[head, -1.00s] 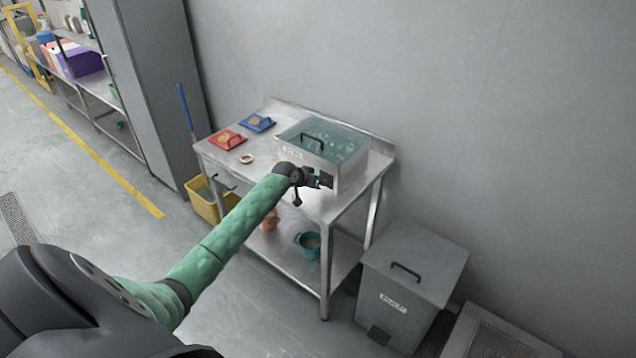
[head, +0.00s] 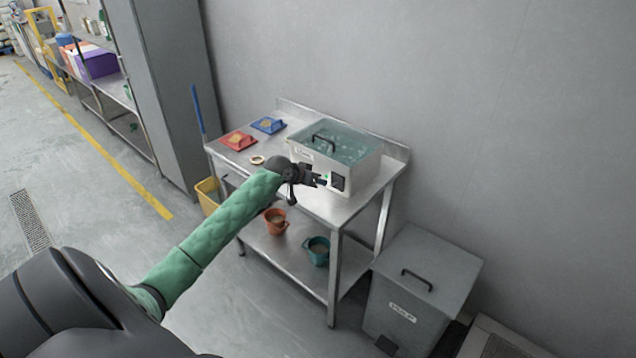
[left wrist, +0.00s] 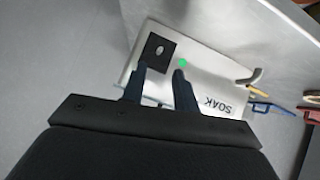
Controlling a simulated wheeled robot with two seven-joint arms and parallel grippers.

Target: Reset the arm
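My left arm reaches from the lower left to the steel table in the head view. My left gripper (head: 318,180) is just in front of a metal box with a clear lid (head: 345,145). In the left wrist view its two fingers (left wrist: 160,82) are apart with nothing held between them. Beyond the fingertips is the box's front face (left wrist: 205,82), with a black switch plate (left wrist: 158,52), a lit green light (left wrist: 183,63) and the word SOAK. I cannot tell whether a fingertip touches the face. My right gripper is not in view.
A grey PULP bin (head: 415,290) is at right. Floor at left is clear.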

